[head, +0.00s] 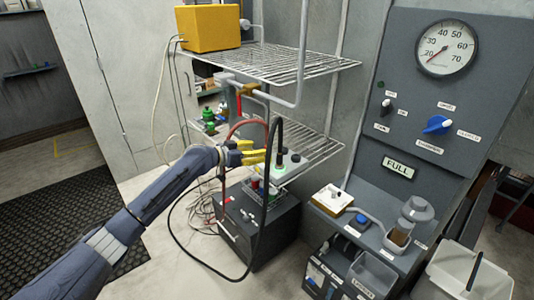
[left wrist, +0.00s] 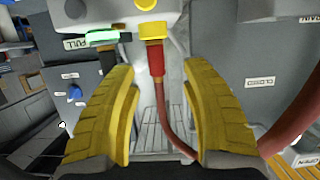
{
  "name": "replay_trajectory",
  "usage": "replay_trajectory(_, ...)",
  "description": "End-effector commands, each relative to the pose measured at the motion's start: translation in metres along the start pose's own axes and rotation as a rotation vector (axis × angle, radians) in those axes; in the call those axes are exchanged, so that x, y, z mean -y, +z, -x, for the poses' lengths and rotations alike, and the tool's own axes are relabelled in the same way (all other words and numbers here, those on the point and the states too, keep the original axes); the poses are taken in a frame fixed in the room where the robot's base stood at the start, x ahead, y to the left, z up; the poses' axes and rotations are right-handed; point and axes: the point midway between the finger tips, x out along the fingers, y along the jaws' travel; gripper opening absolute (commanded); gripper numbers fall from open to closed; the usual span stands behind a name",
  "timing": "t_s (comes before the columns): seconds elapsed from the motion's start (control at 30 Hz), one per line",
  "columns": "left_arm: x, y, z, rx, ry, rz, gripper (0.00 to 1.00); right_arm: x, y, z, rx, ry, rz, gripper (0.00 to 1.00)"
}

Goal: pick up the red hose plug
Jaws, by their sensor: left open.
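The red hose plug (left wrist: 156,62) shows in the left wrist view, below a yellow collar (left wrist: 152,32) on a pale unit (left wrist: 110,14). A red hose (left wrist: 172,125) runs down from it. My left gripper (left wrist: 157,72) is open, with one yellow finger on each side of the plug, and neither finger visibly touches it. The red hose (head: 243,124) arcs above the gripper. My right gripper is not in view.
A green-lit fitting (left wrist: 102,37) with a black hose sits left of the plug. A black hose (head: 270,130) loops near the gripper in the head view. Wire shelves (head: 285,65) stand above and behind. A black box (head: 255,225) is below, and a gauge panel (head: 440,100) is at right.

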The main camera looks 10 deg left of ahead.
Motion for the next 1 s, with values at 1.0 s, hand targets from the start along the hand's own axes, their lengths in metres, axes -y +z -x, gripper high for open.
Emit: replay_trajectory(1.0, -0.005, -0.003, -0.054, 0.000, -0.002, -0.001, 0.44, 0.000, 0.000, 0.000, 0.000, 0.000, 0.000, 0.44)
